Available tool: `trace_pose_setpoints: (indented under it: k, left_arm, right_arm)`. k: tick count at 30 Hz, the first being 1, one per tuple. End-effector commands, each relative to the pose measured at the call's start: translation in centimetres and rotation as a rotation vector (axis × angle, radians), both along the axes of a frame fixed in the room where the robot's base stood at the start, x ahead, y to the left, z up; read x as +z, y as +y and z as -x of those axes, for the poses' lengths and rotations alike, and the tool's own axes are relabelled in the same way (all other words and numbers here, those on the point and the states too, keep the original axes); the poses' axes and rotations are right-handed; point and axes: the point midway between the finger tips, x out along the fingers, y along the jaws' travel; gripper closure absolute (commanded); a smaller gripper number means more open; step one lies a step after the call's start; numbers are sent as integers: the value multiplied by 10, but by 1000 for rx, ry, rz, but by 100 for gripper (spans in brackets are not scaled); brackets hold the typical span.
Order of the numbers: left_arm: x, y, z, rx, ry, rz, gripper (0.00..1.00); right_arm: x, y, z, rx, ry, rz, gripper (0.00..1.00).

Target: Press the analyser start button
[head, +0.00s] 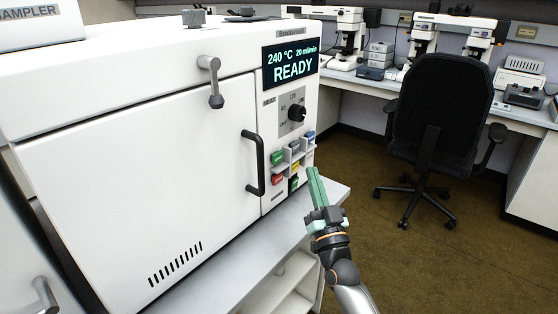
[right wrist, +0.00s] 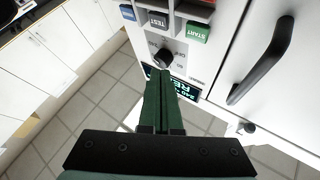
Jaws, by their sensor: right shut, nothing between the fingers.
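The white analyser (head: 130,130) fills the left of the head view, and its display (head: 291,64) reads 240 °C, 20 ml/min, READY. The green START button (head: 278,158) is at the upper left of the button block, beside the door handle. In the right wrist view the START button (right wrist: 197,31) is right of the TEST button (right wrist: 158,20), its label legible. My right gripper (head: 314,172) is shut and empty, its green fingers pointing up just right of the buttons. In the wrist view its fingertips (right wrist: 162,73) appear below START, apart from it. My left gripper is not in view.
A black door handle (head: 253,162) stands out left of the buttons. A black knob (head: 297,113) sticks out above them. A grey bench edge (head: 335,192) runs below the analyser. An office chair (head: 435,120) stands at right, with open floor before it.

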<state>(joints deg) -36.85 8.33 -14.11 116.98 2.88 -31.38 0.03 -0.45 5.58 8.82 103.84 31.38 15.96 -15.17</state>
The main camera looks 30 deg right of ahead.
Motion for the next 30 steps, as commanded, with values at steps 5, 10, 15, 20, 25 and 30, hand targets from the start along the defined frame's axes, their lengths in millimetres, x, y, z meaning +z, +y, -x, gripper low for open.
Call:
trace_pose_setpoints:
  k: [5,10,15,20,25,30]
  left_arm:
    - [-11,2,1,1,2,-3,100]
    - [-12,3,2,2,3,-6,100]
    - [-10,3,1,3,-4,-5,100]
    - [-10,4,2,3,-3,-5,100]
    - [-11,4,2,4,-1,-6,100]
    - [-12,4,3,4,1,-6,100]
  right_arm:
    - [-2,11,-26,1,-4,-2,100]
    - [-1,19,-45,0,0,-1,100]
    - [0,23,-56,1,-1,0,100]
    - [0,25,-59,1,0,1,100]
    - [0,25,-59,1,0,1,100]
    - [0,25,-59,1,0,1,100]
